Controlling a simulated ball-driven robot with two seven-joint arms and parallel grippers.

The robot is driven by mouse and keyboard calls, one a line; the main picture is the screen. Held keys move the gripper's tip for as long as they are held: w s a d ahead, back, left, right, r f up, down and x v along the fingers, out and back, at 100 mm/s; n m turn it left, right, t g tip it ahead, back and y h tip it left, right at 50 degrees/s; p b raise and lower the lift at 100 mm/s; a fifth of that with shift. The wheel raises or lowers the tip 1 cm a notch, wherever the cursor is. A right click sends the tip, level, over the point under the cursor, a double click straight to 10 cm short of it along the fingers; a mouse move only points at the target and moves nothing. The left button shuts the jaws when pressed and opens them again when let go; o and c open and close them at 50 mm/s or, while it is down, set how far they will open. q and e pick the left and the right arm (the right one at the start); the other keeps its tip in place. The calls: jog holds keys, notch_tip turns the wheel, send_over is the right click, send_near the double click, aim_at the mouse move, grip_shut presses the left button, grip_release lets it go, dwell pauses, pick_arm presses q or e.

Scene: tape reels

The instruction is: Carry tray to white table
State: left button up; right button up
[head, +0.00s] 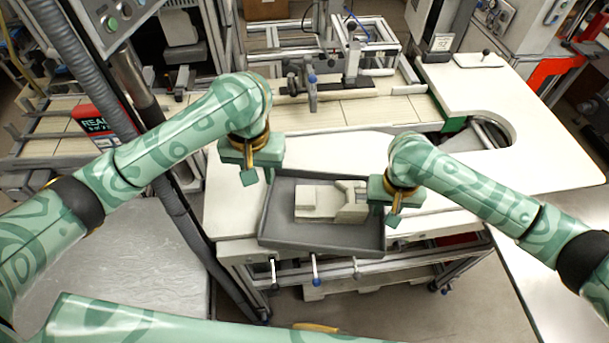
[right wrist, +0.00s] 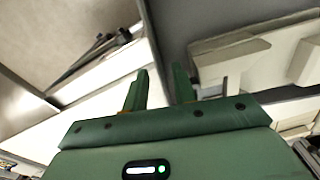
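The dark grey tray (head: 275,236) rests on the white table (head: 225,212), its near edge overhanging the table's front edge. A beige blocky part (head: 320,203) lies in it. My left gripper (head: 258,176) points down at the tray's far left corner; its fingers look apart. My right gripper (head: 388,212) is at the tray's right wall. In the right wrist view its two green fingers (right wrist: 160,88) stand apart on either side of the tray wall, with gaps beside it. The beige part (right wrist: 230,62) also shows there. The left finger contact is hidden.
A white table extends right, with a round cutout (head: 490,132). A conveyor with a metal fixture (head: 350,65) stands behind. A grey pole (head: 150,120) and a red box (head: 90,118) are at left. Clamp handles (head: 315,268) hang below the front edge.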

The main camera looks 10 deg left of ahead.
notch_tip(320, 180, up, 10)
jog(key=shift+s, duration=0.15)
dwell(0.6)
